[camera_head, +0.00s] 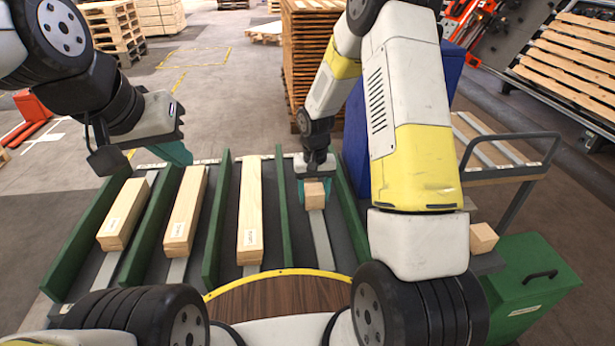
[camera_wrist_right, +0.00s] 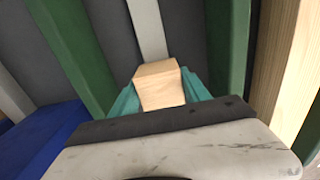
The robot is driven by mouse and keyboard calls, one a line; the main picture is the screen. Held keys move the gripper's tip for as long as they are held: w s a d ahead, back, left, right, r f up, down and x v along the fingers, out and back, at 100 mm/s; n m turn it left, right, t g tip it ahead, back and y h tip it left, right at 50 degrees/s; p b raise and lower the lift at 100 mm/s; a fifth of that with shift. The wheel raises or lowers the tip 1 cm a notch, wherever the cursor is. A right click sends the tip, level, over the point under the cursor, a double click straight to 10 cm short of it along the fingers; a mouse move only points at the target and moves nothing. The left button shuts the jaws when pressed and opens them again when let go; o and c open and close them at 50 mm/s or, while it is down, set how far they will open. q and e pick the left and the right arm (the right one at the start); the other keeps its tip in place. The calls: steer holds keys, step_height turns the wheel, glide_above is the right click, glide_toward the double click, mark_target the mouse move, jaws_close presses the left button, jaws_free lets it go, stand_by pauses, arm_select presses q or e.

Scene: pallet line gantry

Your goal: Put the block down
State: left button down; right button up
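A short wooden block (camera_head: 314,195) is between the teal fingers of my right gripper (camera_head: 315,188), in the rightmost lane of the green-walled rack (camera_head: 221,215). In the right wrist view the block (camera_wrist_right: 159,84) has a finger pressed against each side, so the right gripper (camera_wrist_right: 161,95) is shut on it. The block is over the lane's pale centre strip (camera_wrist_right: 147,28); I cannot tell whether it touches it. My left gripper (camera_head: 174,152) hangs over the far left of the rack; its fingers show edge-on, so its opening is unclear.
Longer wooden blocks lie in the other lanes: left (camera_head: 122,214), second (camera_head: 186,210) and third (camera_head: 250,212). Another short block (camera_head: 483,238) sits at right beside a green box (camera_head: 533,288). A blue bin (camera_head: 357,130) and a cart (camera_head: 510,160) stand right of the rack.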

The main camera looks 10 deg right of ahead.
steer(key=o, duration=0.3)
steer(key=shift+r, duration=0.1)
step_height(320, 180, up, 12)
step_height(320, 180, up, 8)
steer(key=r+t, duration=0.1)
steer(key=t, duration=0.1)
glide_above(314, 190)
steer(key=s+d, duration=0.1)
steer(key=s, duration=0.3)
steer(key=s+d+r+t+y, duration=0.1)
steer(key=s+r+t, duration=0.1)
steer(key=s+r, duration=0.3)
steer(key=s+d+r+t+y, duration=0.1)
steer(key=s+r, duration=0.4)
steer(key=s, duration=0.9)
steer(key=shift+r+n+t, duration=0.2)
steer(key=shift+n+t, duration=0.1)
steer(key=shift+t, duration=0.3)
steer(key=shift+c, duration=0.2)
